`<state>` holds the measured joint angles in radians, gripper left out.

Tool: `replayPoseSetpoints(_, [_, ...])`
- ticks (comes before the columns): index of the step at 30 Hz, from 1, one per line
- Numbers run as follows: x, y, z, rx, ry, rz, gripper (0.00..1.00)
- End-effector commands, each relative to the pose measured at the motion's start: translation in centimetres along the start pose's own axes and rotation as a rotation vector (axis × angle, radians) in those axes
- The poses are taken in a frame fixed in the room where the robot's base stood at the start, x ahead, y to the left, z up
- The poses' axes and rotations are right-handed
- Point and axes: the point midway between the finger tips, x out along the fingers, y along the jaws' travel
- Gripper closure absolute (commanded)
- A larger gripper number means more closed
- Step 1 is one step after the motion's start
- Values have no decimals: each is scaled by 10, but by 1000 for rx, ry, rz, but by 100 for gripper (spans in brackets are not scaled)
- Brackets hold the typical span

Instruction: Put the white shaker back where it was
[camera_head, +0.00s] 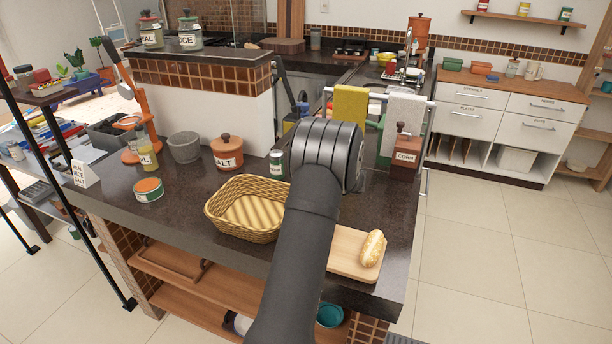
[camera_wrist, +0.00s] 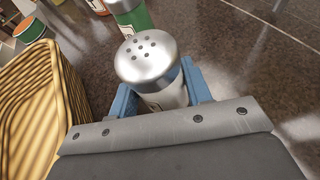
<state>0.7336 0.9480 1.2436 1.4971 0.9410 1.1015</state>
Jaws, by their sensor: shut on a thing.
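The white shaker (camera_wrist: 166,98) has a domed metal lid with several holes, and it stands between the blue fingers of my gripper (camera_wrist: 162,92) in the wrist view. The gripper is shut on its pale body, just below the lid. Its lower part is hidden by the gripper. A green shaker (camera_wrist: 132,18) stands just beyond it and also shows in the camera_head view (camera_head: 277,164). In the camera_head view my dark arm hides the fingers and the white shaker. Whether the shaker's base touches the dark counter (camera_head: 185,200) cannot be told.
A wicker basket (camera_head: 214,212) is close by on the left and also shows in the wrist view (camera_wrist: 62,85). A cutting board (camera_head: 345,262) with a bread roll (camera_head: 372,249) lies at the front right. The CORN canister (camera_head: 404,158) and SALT canister (camera_head: 227,158) stand farther back.

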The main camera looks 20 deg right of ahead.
Motion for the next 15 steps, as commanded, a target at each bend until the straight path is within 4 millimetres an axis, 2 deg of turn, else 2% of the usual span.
replayPoseSetpoints(10, [1,0,-2,-2,-1,0,81])
replayPoseSetpoints(11, [1,0,-2,-3,-1,0,49])
replayPoseSetpoints(13, [1,0,-2,-2,-1,0,36])
replayPoseSetpoints(15, [1,0,-2,-2,-1,0,33])
